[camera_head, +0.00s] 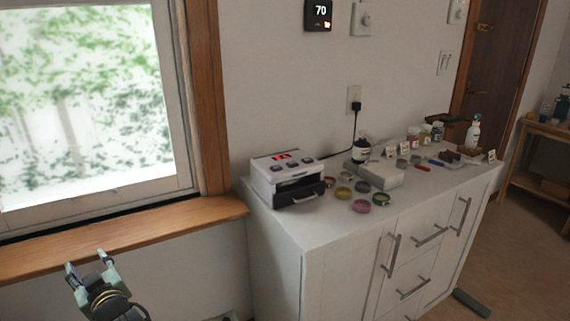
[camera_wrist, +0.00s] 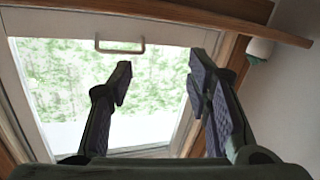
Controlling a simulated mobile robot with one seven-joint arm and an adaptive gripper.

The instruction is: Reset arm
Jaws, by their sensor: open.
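My gripper (camera_head: 89,267) is at the lower left of the head view, in front of the wooden window sill. Its two fingers stand apart, with nothing between them. In the wrist view my gripper (camera_wrist: 160,84) is also open and empty, and its fingers point toward the window (camera_wrist: 80,65). My gripper is to the left of the white cabinet and appears apart from it. Most of my arm is out of view.
The wooden sill (camera_head: 120,238) runs under the window (camera_head: 80,110). The white cabinet (camera_head: 285,235) carries a white device with a drawer (camera_head: 287,180), several small round dishes (camera_head: 361,206) and bottles (camera_head: 361,150). A wooden shelf (camera_head: 540,180) stands at the far right. Floor between cabinet and shelf is mostly clear.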

